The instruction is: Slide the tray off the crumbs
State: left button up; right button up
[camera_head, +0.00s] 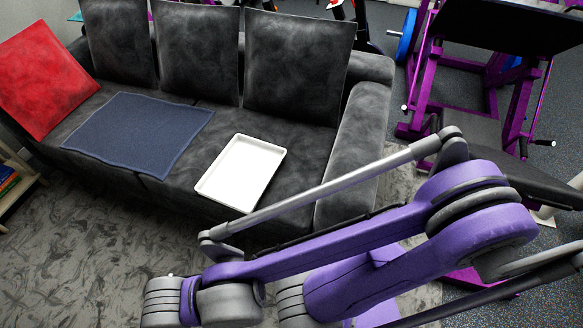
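A white rectangular tray (242,172) with a low raised rim lies flat on the right seat of the dark grey sofa (320,150). It sits close to the sofa's front edge. No crumbs can be made out; anything under the tray is hidden. A purple and grey arm of mine crosses the lower right of the view, in front of the sofa. Neither gripper shows in the view.
A dark blue cloth (138,132) lies on the seat left of the tray, with bare seat between them. A red cushion (45,80) leans at the left end. A purple gym machine (478,92) stands at the right. Patterned carpet (75,240) is open in front.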

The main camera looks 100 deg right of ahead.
aim_at(238, 180)
jog(key=z, duration=2.85)
jog(key=i+j+z, duration=0.15)
jog(key=i+j, duration=0.15)
jog(key=i, duration=0.2)
jog(key=i+j+z, duration=0.15)
jog(key=i+j, duration=0.2)
jog(key=i, duration=0.15)
jog(key=z, duration=1.35)
